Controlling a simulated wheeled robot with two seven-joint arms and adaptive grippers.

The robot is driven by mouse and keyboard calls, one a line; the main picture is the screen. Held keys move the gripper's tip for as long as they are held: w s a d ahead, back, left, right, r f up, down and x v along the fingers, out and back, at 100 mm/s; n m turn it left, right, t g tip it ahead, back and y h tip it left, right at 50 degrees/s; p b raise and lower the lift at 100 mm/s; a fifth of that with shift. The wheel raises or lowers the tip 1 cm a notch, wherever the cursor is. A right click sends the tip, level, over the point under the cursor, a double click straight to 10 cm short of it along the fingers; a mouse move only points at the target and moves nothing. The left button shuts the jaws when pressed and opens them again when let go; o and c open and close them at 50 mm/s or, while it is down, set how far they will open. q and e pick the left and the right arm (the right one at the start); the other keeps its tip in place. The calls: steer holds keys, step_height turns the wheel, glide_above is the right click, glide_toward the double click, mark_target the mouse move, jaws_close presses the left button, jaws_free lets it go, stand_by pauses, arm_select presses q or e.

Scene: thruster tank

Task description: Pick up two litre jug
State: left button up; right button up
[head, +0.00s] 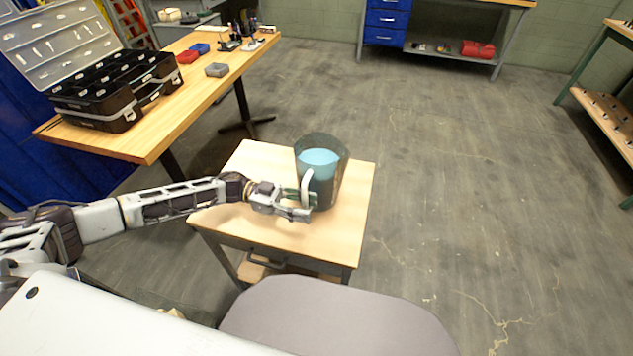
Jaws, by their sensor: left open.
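The two litre jug (331,180) stands upright on a small wooden-topped table (260,237). It is dark and see-through, with light blue inside near its top and a pale handle on its near left side. My left gripper (307,205) reaches in from the left at the jug's handle. Its fingers are open around or beside the handle; I cannot tell whether they touch it. My right gripper is not in view.
A grey rounded seat (335,320) is in front of the small table. A long workbench (150,135) at left holds an open black case (118,92) and small blocks. Open floor lies to the right. A blue drawer unit (385,22) stands at the back.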

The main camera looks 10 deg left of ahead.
arm_select(q)
steer(key=shift+d, duration=0.2)
stand_by(0.3)
jaws_close()
stand_by(0.3)
steer(key=shift+r, duration=0.15)
